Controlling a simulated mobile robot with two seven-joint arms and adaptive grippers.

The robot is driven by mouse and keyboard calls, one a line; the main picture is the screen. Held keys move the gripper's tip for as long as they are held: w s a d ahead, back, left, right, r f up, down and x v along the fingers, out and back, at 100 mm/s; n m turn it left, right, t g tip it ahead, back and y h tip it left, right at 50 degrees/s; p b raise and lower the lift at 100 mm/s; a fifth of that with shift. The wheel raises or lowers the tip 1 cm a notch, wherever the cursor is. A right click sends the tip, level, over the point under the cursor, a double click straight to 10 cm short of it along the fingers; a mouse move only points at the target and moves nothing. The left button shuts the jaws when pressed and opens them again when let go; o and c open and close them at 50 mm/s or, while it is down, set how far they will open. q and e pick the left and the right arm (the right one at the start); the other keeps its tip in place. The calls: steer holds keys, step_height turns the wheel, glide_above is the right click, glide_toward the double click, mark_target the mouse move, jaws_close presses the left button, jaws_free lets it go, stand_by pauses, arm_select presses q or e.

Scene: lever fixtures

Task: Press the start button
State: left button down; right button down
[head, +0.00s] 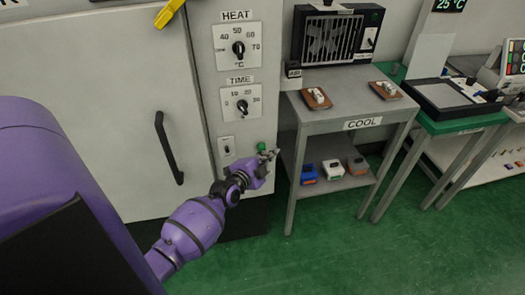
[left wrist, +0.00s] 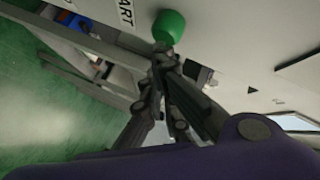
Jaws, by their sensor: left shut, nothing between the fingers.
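The start button is a green cap on the grey control panel (head: 203,60). In the head view the button (head: 262,146) shows just above my left gripper (head: 268,155), low on the panel. In the left wrist view the round green button (left wrist: 169,27) is just beyond my left gripper's fingertips (left wrist: 163,52), beside a label (left wrist: 127,12) of which "ART" can be read. The fingers are shut and hold nothing. I cannot tell whether they touch the button. My right gripper is not in view.
A HEAT dial (head: 238,48), a TIME dial (head: 242,106) and a small switch (head: 227,147) sit on the panel. A door with a black handle (head: 168,148) is at left. The grey COOL table (head: 345,108) stands close at right. Green floor is clear in front.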

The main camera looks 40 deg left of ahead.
arm_select(q)
steer(key=shift+w+a, duration=0.4)
steer(key=shift+a, duration=0.05)
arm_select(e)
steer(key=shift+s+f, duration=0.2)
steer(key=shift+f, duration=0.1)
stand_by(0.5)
arm_select(q)
steer(key=shift+s+d, duration=0.1)
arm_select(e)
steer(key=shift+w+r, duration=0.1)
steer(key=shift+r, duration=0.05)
arm_select(q)
steer(key=shift+s+d+p, duration=0.35)
steer(key=shift+s+d, duration=0.2)
steer(key=shift+d, duration=0.15)
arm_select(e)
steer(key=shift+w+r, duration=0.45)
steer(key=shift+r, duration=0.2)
